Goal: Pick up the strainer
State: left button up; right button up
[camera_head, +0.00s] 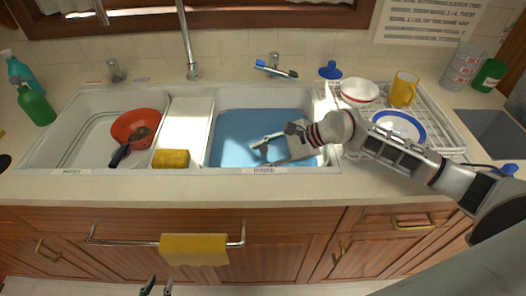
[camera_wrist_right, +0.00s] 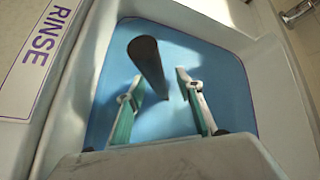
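My right gripper (camera_head: 268,150) reaches down into the right basin, labelled RINSE. In the right wrist view its two fingers (camera_wrist_right: 161,77) are open. A dark rod-like handle (camera_wrist_right: 148,62) stands tilted there, its lower end showing between the fingers without visible contact. Whether it belongs to the strainer I cannot tell; no mesh or bowl shows on it. An orange-red round vessel (camera_head: 137,122) with a black handle lies in the left basin; I cannot tell whether it is a pan or strainer. My left gripper (camera_head: 157,287) is low in front of the cabinets, open and empty.
The right basin (camera_head: 228,121) has a blue interior. A yellow sponge (camera_head: 171,159) sits by the divider. A rack on the right holds a bowl (camera_head: 359,92), a yellow mug (camera_head: 403,89) and a blue-rimmed plate (camera_head: 399,126). The faucet (camera_head: 189,45) rises behind the divider.

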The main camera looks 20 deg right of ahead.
grip_shut()
jog(key=shift+r, duration=0.1)
